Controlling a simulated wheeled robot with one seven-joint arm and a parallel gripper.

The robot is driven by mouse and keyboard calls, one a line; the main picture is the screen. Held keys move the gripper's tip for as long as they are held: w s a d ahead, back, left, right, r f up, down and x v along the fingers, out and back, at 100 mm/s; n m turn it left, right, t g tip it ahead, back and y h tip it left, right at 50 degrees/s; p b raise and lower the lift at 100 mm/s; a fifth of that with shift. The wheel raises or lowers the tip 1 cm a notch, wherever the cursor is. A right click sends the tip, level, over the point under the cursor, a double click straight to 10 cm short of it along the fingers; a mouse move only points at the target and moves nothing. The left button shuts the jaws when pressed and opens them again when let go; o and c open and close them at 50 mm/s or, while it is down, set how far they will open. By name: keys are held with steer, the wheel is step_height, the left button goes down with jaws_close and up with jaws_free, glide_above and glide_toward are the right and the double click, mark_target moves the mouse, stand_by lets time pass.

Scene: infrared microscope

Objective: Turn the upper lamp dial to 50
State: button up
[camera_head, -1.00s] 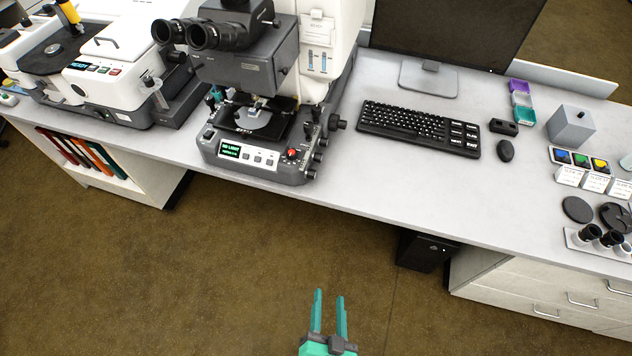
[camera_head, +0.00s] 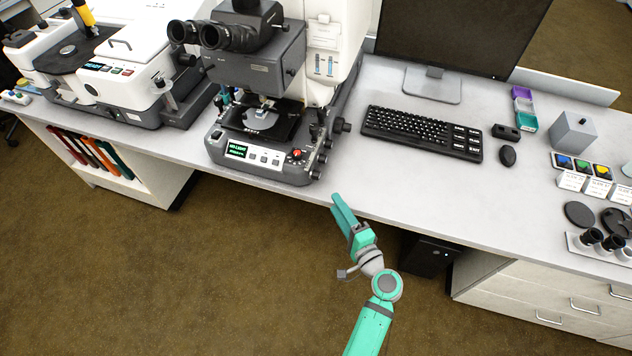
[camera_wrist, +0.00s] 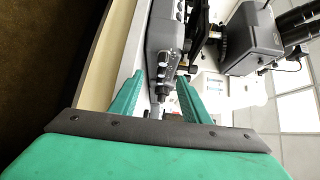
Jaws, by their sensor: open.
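The grey and white microscope (camera_head: 262,60) stands on the desk. Several small dark dials (camera_head: 321,146) run down the right side of its base; which of them is the upper lamp dial I cannot tell. Its front panel has a lit green display (camera_head: 237,150), too small to read surely, and a red knob (camera_head: 297,154). My gripper (camera_head: 338,203) is open and empty, in front of the desk edge, right of and below the base. In the wrist view the base's side with its dials (camera_wrist: 165,56) appears sideways, beyond and between the fingers, apart from them.
A keyboard (camera_head: 422,133), a mouse (camera_head: 508,156) and a monitor (camera_head: 440,40) are to the right on the desk (camera_head: 400,190). A second white instrument (camera_head: 120,70) stands left. The desk between microscope and keyboard is clear. The desk's front edge lies close to my gripper.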

mark_target(319, 178)
steer(key=x, duration=0.7)
steer(key=r+x, duration=0.1)
steer(key=x, duration=0.2)
steer(key=shift+w+a, duration=0.1)
steer(key=shift+a, duration=0.3)
steer(key=shift+w+f, duration=0.1)
steer(key=shift+w, duration=0.15)
steer(key=shift+w+d, duration=0.2)
steer(key=shift+d, duration=0.05)
